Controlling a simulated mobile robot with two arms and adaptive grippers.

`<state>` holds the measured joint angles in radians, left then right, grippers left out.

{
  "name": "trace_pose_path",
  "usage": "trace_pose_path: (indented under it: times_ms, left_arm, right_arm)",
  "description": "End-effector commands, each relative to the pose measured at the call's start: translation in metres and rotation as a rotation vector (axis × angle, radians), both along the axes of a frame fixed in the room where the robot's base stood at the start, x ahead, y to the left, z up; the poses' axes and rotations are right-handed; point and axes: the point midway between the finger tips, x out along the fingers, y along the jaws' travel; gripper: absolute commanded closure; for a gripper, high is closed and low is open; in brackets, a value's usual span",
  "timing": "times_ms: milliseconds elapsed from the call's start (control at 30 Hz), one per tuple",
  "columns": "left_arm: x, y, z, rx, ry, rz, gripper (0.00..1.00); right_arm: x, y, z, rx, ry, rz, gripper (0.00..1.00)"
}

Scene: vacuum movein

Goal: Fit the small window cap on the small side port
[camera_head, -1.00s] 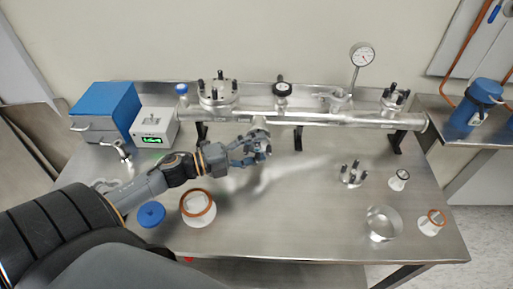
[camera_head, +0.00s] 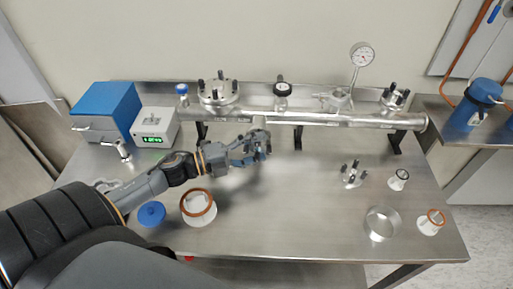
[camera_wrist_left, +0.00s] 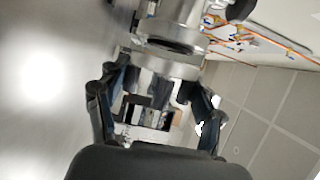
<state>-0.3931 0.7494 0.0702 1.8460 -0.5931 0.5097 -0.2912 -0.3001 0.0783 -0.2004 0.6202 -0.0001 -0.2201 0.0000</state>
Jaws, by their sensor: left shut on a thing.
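My left gripper (camera_head: 260,150) is shut on the small window cap, just in front of and below the small side port (camera_head: 259,124) on the silver pipe. In the left wrist view, the gripper (camera_wrist_left: 155,92) has a finger on each side of the silver cap (camera_wrist_left: 160,68). A round metal flange of the side port (camera_wrist_left: 175,28) shows close beyond it. The fingers largely hide the cap in the head view. I cannot tell whether cap and port touch. My right gripper is not in view.
The long silver pipe (camera_head: 350,119) stands on black supports at the back of the steel bench (camera_head: 300,215). A blue cap (camera_head: 151,213) and an orange-ringed white part (camera_head: 198,207) lie front left. A metal ring (camera_head: 381,224) and studded flange (camera_head: 353,174) sit at the right.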

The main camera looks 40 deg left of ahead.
Motion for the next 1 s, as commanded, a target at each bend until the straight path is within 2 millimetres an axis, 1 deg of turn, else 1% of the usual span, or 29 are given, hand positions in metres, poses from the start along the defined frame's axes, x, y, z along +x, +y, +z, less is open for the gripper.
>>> trace_pose_path:
  times_ms: [700, 1000]
  left_arm:
    - [0.0078, 0.0044, 0.0012, -0.001, -0.003, -0.001, 0.67]
    - [0.0074, 0.0040, 0.0011, -0.001, -0.002, -0.002, 0.67]
  right_arm:
    - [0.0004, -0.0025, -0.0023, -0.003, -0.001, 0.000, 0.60]
    - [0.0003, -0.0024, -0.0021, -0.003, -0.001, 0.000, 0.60]
